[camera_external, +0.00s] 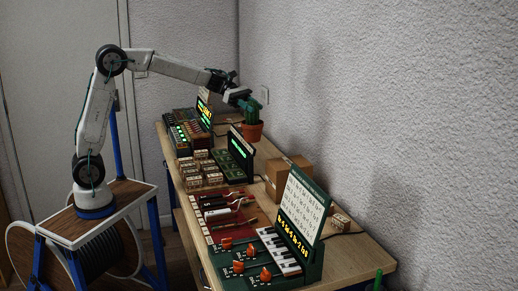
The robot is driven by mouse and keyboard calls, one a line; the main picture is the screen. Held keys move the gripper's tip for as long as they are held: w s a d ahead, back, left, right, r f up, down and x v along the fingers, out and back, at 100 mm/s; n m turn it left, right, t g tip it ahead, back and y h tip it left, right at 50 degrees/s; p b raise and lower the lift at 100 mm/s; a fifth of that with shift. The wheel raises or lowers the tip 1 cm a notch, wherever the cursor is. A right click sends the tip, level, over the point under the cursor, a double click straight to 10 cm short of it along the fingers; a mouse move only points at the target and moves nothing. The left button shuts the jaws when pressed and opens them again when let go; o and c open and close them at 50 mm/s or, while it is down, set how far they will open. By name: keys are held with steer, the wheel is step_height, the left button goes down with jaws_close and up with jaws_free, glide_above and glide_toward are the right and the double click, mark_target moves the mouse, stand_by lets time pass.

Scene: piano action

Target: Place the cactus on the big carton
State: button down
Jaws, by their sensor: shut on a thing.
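The cactus (252,110) is green and stands in a terracotta pot (252,131). My gripper (246,103) is shut on the cactus at its upper part and holds it roughly upright at the back of the table, near the wall. Whether the pot touches anything below is hard to tell. The big carton (287,176) is a brown box on the table by the wall, nearer the camera than the cactus. Its lower front is partly hidden by a green panel with a white sheet.
The wooden table (345,261) carries a small keyboard (279,251) with orange knobs, a red board (240,207) with tools, several small boxes (199,169) and lit green display panels (240,152). A small box (340,222) lies at the right. The wall runs close behind.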

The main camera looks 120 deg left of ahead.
mark_target(249, 117)
steer(key=shift+n+y, duration=0.4)
steer(key=shift+y, duration=0.1)
steer(key=f, duration=0.1)
steer(key=s+f, duration=0.1)
steer(key=f, duration=0.2)
steer(key=shift+s+d, duration=0.15)
steer(key=shift+d, duration=0.1)
steer(key=shift+a+f, duration=0.2)
steer(key=shift+f, duration=0.1)
steer(key=w+a+f, duration=0.2)
steer(key=w+a, duration=0.1)
steer(key=w, duration=0.4)
steer(key=w+a+f, duration=0.2)
steer(key=w+a, duration=0.2)
steer(key=w, duration=0.3)
steer(key=shift+w+f, duration=0.25)
steer(key=shift+f, duration=0.25)
steer(key=c, duration=0.9)
jaws_free()
steer(key=shift+f, duration=0.1)
steer(key=shift+c, duration=0.2)
